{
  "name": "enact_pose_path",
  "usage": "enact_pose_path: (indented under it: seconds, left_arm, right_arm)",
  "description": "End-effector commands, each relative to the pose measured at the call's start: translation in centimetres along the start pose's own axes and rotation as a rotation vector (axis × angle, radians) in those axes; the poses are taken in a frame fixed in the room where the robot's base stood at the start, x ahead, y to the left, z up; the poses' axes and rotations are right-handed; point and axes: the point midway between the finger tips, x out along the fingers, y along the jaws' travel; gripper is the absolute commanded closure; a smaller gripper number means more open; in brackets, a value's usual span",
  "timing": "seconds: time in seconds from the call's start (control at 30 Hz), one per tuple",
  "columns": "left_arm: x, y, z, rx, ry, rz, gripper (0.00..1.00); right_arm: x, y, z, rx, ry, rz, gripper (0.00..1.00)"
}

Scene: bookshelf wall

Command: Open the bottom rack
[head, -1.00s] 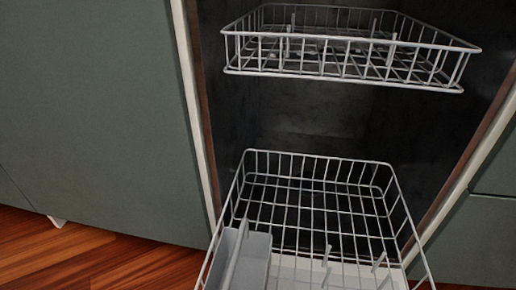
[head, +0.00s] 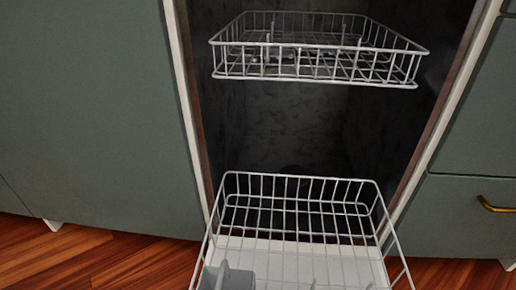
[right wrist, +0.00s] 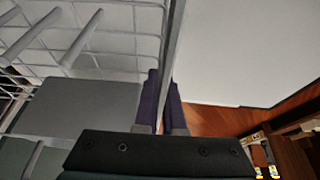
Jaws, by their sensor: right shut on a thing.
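The bottom rack (head: 300,177) is a white wire basket low in the head view. It is pulled well out of the dark dishwasher cavity, over the lowered white door (head: 300,262), and its near end is cut off by the bottom edge of the picture. A grey cutlery basket (head: 237,279) sits in its near left part. My right gripper (right wrist: 166,88) shows only in the right wrist view, its dark purple fingers shut on a thin rim wire of the bottom rack (right wrist: 175,38). The grey basket (right wrist: 80,105) is beside it. My left gripper is in no view.
The upper rack (head: 315,78) hangs above, partly out of the cavity. A green cabinet panel (head: 90,120) stands on the left. Green drawers with a brass handle (head: 497,207) stand on the right. Wooden floor (head: 120,262) shows at lower left.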

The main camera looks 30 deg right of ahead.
Motion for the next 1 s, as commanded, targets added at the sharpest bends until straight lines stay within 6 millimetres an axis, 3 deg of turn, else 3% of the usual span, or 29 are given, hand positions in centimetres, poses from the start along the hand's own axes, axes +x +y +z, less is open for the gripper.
enact_pose_path:
  seconds: [0.13,0.17,0.4,0.73,1.0]
  left_arm:
    - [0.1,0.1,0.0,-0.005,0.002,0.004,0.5]
    - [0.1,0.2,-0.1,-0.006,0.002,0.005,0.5]
    - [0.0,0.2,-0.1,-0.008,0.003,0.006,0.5]
    - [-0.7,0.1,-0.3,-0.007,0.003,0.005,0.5]
    - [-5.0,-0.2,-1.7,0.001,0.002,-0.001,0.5]
  right_arm:
    - [0.1,0.0,0.3,0.0,-0.007,-0.001,1.0]
    - [0.1,0.0,0.3,0.0,-0.007,-0.001,0.9]
    - [0.0,0.0,0.2,0.0,-0.004,-0.001,0.64]
    - [-0.8,0.0,0.0,0.0,-0.003,0.0,0.64]
    - [-6.0,0.0,-0.2,-0.001,-0.004,0.0,0.64]
